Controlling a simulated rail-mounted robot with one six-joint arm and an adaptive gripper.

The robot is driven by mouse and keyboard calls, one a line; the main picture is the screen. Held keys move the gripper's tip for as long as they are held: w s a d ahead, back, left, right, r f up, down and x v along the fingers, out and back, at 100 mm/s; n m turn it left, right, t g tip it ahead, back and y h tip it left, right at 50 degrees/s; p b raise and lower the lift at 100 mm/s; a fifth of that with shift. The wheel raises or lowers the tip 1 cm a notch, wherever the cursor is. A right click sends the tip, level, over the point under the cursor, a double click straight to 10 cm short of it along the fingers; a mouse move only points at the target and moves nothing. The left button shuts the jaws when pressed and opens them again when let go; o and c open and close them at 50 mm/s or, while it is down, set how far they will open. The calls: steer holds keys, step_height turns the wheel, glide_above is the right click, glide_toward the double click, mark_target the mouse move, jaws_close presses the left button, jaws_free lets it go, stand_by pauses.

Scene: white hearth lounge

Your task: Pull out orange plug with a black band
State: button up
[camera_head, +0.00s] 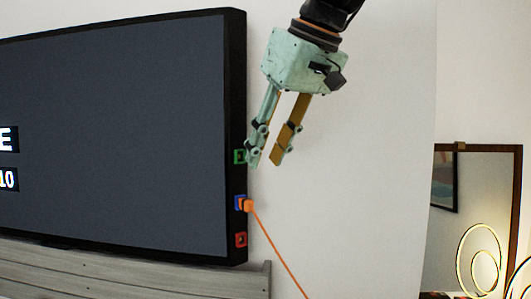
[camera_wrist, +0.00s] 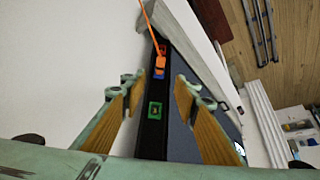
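The orange plug (camera_head: 246,205) sits in the blue socket (camera_head: 239,202) on the side edge of the TV (camera_head: 236,110), with an orange cable (camera_head: 277,252) running down to the right. The plug also shows in the wrist view (camera_wrist: 160,63), with the blue socket (camera_wrist: 158,72) beside it. I cannot make out a black band at this size. My gripper (camera_head: 265,163) is above the plug, near the green socket (camera_head: 239,156), pointing down. Its fingers are apart with nothing between them. In the wrist view my gripper (camera_wrist: 155,95) straddles the line of the TV edge.
A red socket (camera_head: 241,240) is below the blue one. A grey slatted wooden surface (camera_head: 200,280) lies under the TV. A mirror (camera_head: 480,200) and a lit ring lamp (camera_head: 478,262) stand at the right. The white wall right of the TV is clear.

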mark_target(250, 201)
steer(key=shift+f, duration=0.1)
steer(key=shift+x, duration=6.8)
steer(key=shift+c, duration=0.5)
steer(key=c, duration=0.8)
steer(key=shift+s+d, duration=0.1)
steer(key=shift+s, duration=0.1)
steer(key=shift+s+d+b, duration=0.15)
steer(key=shift+s+b, duration=0.1)
steer(key=shift+b, duration=0.1)
steer(key=shift+s+d+b, duration=0.3)
steer(key=shift+s+d, duration=0.15)
steer(key=shift+s, duration=0.3)
steer(key=shift+s+d+b, duration=0.25)
steer(key=shift+s+d, duration=0.2)
steer(key=shift+s, duration=0.3)
